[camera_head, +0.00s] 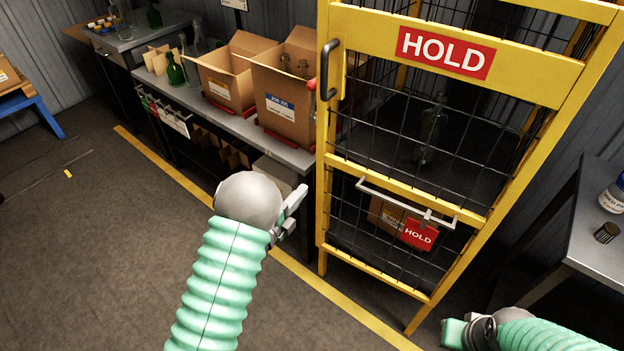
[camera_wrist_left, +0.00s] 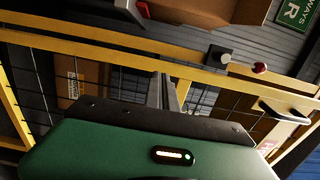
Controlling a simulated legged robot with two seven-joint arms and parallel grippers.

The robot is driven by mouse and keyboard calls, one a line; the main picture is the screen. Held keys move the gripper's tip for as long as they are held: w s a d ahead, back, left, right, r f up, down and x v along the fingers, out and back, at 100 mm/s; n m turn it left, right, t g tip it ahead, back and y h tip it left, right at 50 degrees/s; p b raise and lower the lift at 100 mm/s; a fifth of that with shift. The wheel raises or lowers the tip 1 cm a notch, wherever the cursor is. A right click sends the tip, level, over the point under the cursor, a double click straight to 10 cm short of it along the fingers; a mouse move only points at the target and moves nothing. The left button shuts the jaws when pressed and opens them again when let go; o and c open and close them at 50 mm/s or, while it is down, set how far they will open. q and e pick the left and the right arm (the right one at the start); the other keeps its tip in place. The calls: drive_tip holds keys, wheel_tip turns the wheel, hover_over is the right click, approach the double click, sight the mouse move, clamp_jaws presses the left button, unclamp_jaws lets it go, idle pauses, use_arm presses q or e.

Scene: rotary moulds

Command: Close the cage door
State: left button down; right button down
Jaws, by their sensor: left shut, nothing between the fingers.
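The cage door (camera_head: 455,185) is a yellow frame with black wire mesh and a red HOLD sign (camera_head: 446,53). A black pull handle (camera_head: 329,70) is on its upper left side, with a red knob (camera_head: 312,84) beside it. I cannot tell whether the door sits flush in its frame. My left gripper (camera_head: 300,195) is shut and empty, left of the door's lower left side in the picture. In the left wrist view its fingers (camera_wrist_left: 163,92) show before yellow bars; the red knob (camera_wrist_left: 260,67) and black handle (camera_wrist_left: 284,111) are to their right. My right gripper (camera_head: 446,333) is low at right; its fingers are unclear.
A bench (camera_head: 238,125) with open cardboard boxes (camera_head: 281,100) and bottles stands left of the cage. A grey table (camera_head: 592,235) with a jar is at right. A metal bar (camera_head: 405,204) with a smaller HOLD tag crosses the lower mesh.

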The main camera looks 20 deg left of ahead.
sight(317, 173)
use_arm(q)
drive_tip(key=x, duration=0.5)
drive_tip(key=shift+w+a, duration=0.1)
drive_tip(key=shift+w, duration=0.35)
drive_tip(key=shift+w+d, duration=0.25)
drive_tip(key=shift+d, duration=0.05)
use_arm(e)
drive_tip(key=shift+f, duration=0.3)
use_arm(q)
drive_tip(key=shift+a, duration=0.1)
use_arm(e)
drive_tip(key=shift+a, duration=0.1)
